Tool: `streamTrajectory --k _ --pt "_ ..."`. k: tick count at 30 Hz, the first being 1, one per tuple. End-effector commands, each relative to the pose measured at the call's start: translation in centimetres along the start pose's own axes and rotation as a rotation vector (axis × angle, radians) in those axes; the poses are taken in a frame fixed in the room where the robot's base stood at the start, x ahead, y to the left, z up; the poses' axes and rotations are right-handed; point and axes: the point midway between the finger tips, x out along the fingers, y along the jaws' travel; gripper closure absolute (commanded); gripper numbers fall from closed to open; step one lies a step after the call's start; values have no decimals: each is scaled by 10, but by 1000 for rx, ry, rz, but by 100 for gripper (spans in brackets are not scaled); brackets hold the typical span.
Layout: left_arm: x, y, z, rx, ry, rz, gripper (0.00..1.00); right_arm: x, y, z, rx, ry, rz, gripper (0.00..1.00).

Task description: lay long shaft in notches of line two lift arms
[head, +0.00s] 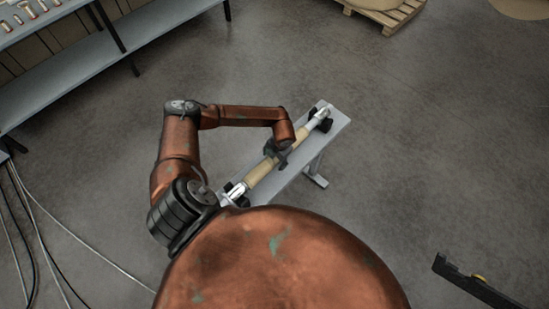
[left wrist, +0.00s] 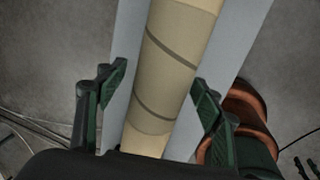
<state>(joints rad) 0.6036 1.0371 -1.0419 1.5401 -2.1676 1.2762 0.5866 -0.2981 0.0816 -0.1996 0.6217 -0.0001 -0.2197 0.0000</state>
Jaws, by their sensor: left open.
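The long shaft (head: 236,192) has silver ends and carries a tan core or roll (head: 258,172). It lies lengthwise over a narrow grey bench (head: 336,129), with a dark support (head: 321,124) near each end. My left gripper (head: 277,151) is over the middle of the tan roll. In the left wrist view the roll (left wrist: 180,60), marked with dark slanting bands, runs between the two fingers of my open left gripper (left wrist: 158,95). Gaps show on both sides of it. I cannot make out the notched lift arms.
A grey table (head: 80,70) with small parts on it stands at the upper left. Cables (head: 60,225) lie on the floor at left. A wooden pallet (head: 395,18) is at the top. A black bar (head: 478,287) with a yellow detail is at lower right. Floor right of the bench is clear.

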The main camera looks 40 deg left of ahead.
Motion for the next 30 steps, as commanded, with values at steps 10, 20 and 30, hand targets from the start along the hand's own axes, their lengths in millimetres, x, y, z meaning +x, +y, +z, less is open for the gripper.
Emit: streamTrajectory --k 10,20,30 --pt "0 0 0 0 0 0 56 0 -1 1 1 -1 -1 60" --pt "0 0 0 0 0 -1 79 0 -4 2 2 -3 -4 60" --pt "0 0 0 0 0 -1 100 0 -4 3 2 -4 -4 60"
